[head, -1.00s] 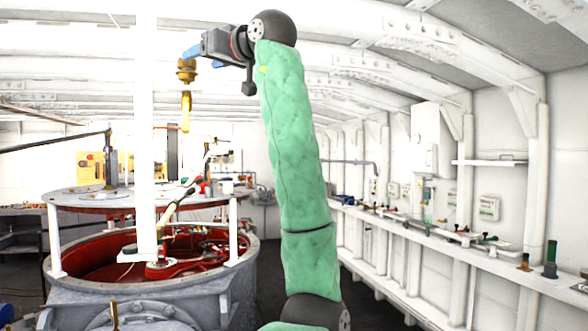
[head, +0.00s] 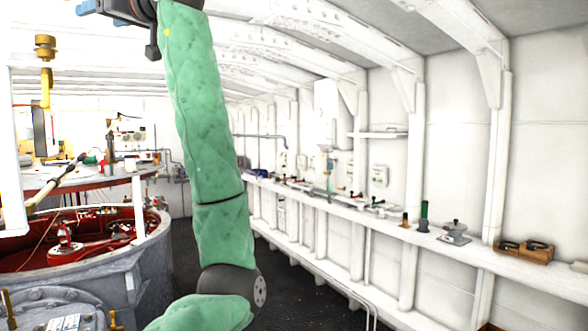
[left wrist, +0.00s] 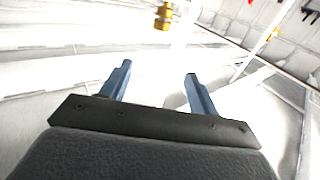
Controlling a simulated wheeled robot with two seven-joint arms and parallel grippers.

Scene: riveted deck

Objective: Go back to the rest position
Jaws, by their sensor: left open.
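My left gripper (head: 86,7) is at the top left edge of the head view, at the end of my green-sleeved arm, which is raised nearly upright. In the left wrist view the left gripper (left wrist: 158,72) shows two blue fingers well apart with nothing between them. A brass fitting (head: 45,46) hangs below and left of the gripper in the head view. It also shows in the left wrist view (left wrist: 163,16), beyond the fingertips and apart from them. My right gripper is not in view.
A large round grey machine (head: 128,279) with a red interior stands at the left. A long white shelf (head: 345,208) with fittings runs along the right wall. A wooden block with dark tools (head: 524,251) sits on it. Dark floor shows between machine and shelf.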

